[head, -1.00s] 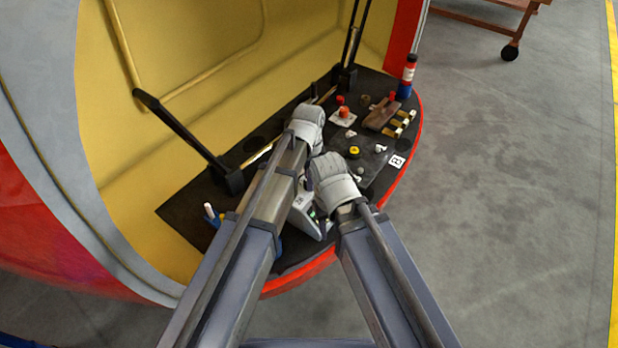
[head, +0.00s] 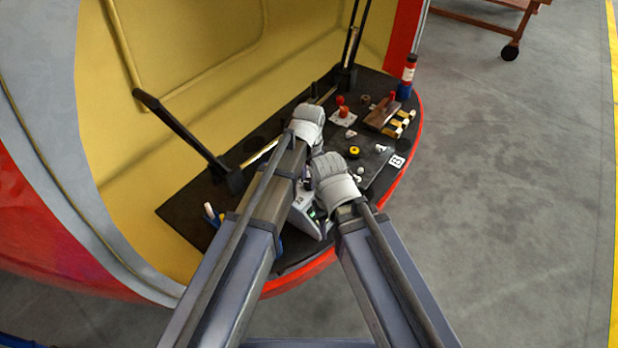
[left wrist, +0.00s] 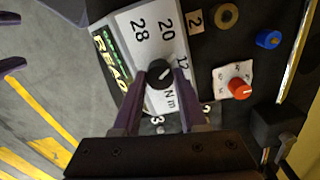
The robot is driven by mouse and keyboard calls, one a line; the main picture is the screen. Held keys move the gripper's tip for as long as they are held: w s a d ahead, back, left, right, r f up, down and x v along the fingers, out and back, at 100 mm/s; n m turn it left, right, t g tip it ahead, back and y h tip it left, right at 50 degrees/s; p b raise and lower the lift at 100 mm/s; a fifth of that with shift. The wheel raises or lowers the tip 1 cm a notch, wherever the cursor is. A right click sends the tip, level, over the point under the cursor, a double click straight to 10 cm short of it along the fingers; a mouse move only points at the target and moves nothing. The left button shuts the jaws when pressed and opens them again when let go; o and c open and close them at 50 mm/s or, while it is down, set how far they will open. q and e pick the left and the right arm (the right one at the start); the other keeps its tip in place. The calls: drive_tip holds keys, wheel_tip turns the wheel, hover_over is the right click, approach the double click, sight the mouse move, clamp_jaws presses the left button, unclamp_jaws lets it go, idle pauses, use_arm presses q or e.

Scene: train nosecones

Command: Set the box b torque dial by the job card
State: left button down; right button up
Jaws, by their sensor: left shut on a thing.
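In the left wrist view, a round black dial (left wrist: 159,74) with a short white mark sits on a pale box face (left wrist: 140,35) printed 28, 20, 12 and N m. The mark slants toward the upper right, roughly the side of the 20 and 12. My left gripper (left wrist: 162,80) is shut on the dial, one purple finger on each side. In the head view my left gripper (head: 308,118) and right gripper (head: 330,172) show only their pale wrists; the fingers are hidden. A pale box with a green display (head: 303,207) shows between my arms. I cannot make out a job card.
A red knob on a white plate (left wrist: 240,88), a blue knob (left wrist: 268,40) and a brass ring (left wrist: 226,15) lie near the box. A yellow-and-black button (head: 354,152) and a red-and-blue bottle (head: 407,78) stand on the dark shelf. Black bars rise at its back.

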sight(309, 181)
use_arm(q)
drive_tip(key=n, duration=0.5)
drive_tip(key=shift+n, duration=0.3)
drive_tip(key=n, duration=0.5)
drive_tip(key=shift+n, duration=0.3)
drive_tip(key=shift+c, duration=2.2)
unclamp_jaws()
drive_tip(key=shift+r, duration=0.1)
wheel_tip(309, 181, up, 8)
drive_tip(key=p, duration=0.8)
